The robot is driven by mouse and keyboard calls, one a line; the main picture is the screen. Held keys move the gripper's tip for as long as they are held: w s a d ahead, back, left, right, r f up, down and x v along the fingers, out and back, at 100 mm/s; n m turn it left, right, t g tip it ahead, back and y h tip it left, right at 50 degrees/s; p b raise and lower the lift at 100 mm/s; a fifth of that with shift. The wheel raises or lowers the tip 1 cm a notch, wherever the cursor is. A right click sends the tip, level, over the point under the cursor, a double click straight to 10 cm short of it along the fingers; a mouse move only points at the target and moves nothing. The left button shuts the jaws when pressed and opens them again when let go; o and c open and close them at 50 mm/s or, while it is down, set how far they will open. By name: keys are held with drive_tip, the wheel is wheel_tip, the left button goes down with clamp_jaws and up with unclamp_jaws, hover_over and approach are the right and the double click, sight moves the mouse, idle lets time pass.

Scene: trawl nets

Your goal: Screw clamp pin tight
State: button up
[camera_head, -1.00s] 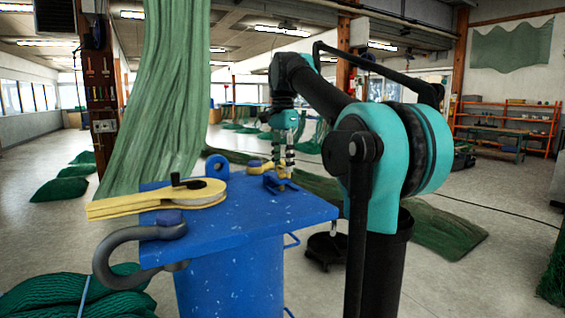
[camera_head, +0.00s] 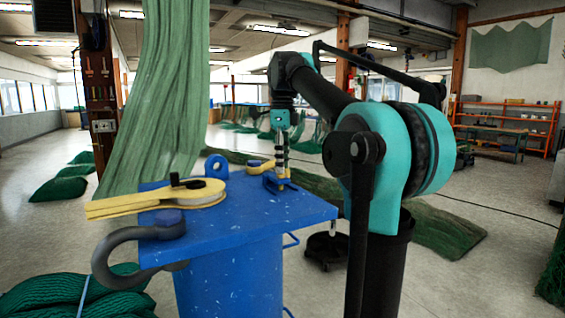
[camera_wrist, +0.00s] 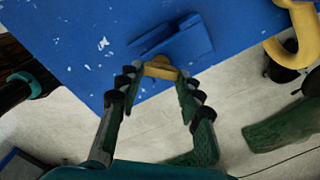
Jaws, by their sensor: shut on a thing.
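The blue clamp (camera_head: 272,182) sits at the far right part of the blue table top (camera_head: 245,207). In the wrist view the clamp (camera_wrist: 178,43) is a blue block with a slot beside it. A small yellow piece (camera_wrist: 160,69), apparently the clamp pin's head, shows between my fingertips at the table's edge. My gripper (camera_wrist: 160,80) is shut on this yellow piece, one green finger on each side. In the head view my gripper (camera_head: 281,170) points down at the clamp. The pin's lower part and thread are hidden.
A yellow hook-like part (camera_wrist: 301,38) lies close by, also seen behind the clamp (camera_head: 254,166). A yellow block with a black knob (camera_head: 160,200) lies at the left. A grey shackle (camera_head: 128,243) hangs on the left edge. The table's front middle is clear.

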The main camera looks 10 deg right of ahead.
drive_tip(key=m, duration=0.4)
drive_tip(key=shift+m, duration=0.3)
drive_tip(key=shift+a+m, duration=0.15)
drive_tip(key=shift+m, duration=2.05)
drive_tip(key=o, duration=1.2)
drive_tip(key=shift+s, duration=0.1)
drive_tip(key=shift+c, duration=0.2)
drive_tip(key=shift+r, duration=0.15)
wheel_tip(320, 180, up, 12)
